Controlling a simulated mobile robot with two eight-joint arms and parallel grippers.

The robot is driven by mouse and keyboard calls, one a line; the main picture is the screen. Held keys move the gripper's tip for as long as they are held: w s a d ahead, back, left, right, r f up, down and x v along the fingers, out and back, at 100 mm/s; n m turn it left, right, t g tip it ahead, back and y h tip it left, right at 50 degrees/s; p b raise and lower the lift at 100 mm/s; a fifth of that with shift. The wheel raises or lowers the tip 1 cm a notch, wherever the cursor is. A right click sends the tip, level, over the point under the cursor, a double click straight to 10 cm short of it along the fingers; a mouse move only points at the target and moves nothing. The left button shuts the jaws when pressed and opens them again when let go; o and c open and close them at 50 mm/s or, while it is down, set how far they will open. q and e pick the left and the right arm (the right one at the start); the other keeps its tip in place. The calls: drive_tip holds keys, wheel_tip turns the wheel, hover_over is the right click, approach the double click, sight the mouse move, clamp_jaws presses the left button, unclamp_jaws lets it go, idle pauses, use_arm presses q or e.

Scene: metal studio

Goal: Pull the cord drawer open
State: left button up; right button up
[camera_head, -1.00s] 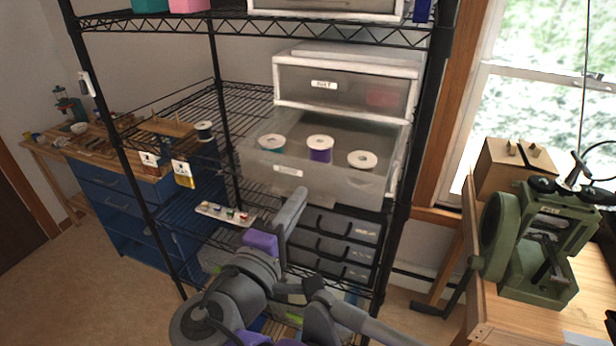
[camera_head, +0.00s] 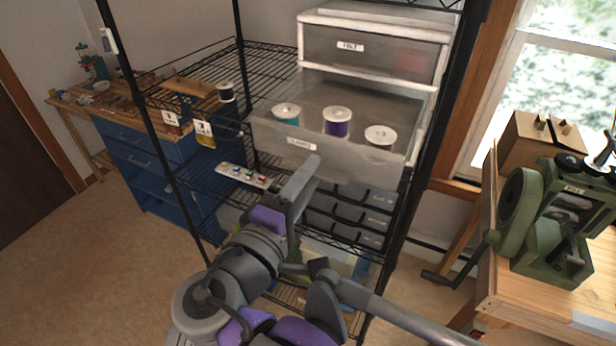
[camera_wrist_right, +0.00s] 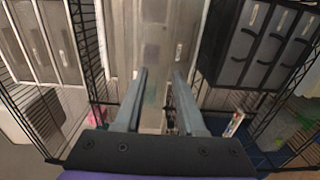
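The cord drawer (camera_head: 300,160) is a translucent grey drawer with a small white label on its front. It stands pulled out below a closed drawer, and spools with teal and purple winding show in it, plus a third pale-topped one. My right gripper (camera_head: 306,178) is in front of the drawer's lower front in the head view. In the right wrist view my right gripper (camera_wrist_right: 161,74) has its two fingers apart, with the drawer front (camera_wrist_right: 160,30) beyond them. Nothing shows clamped between them. Whether a finger touches the drawer cannot be told. My left gripper is not in view.
A black wire rack (camera_head: 180,180) holds the drawers. Dark drawers (camera_head: 345,215) sit below, and a tray of small items (camera_head: 243,176) lies on a lower shelf. A green machine (camera_head: 545,215) stands on a wooden bench at right. A blue cabinet (camera_head: 130,160) is at left; floor there is clear.

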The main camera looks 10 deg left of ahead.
drive_tip(key=b+v, duration=0.1)
drive_tip(key=v, duration=0.9)
drive_tip(key=shift+s, duration=0.4)
drive_tip(key=w+d+f+m+g, duration=0.1)
drive_tip(key=w+d+f+g, duration=0.2)
drive_tip(key=d+f, duration=0.35)
drive_tip(key=w+d+f+m+g, duration=0.1)
drive_tip(key=w+d+f+g, duration=0.25)
drive_tip(key=d+f, duration=0.35)
drive_tip(key=s+d+f+m+g+y, duration=0.2)
drive_tip(key=d+f+m, duration=0.4)
drive_tip(key=f, duration=0.4)
drive_tip(key=s+d+f+m+g+y, duration=0.3)
drive_tip(key=s+d+f+m, duration=0.2)
drive_tip(key=f, duration=0.5)
drive_tip(key=shift+d+m+y, duration=0.3)
drive_tip(key=shift+d+m, duration=0.4)
drive_tip(key=shift+d, duration=0.1)
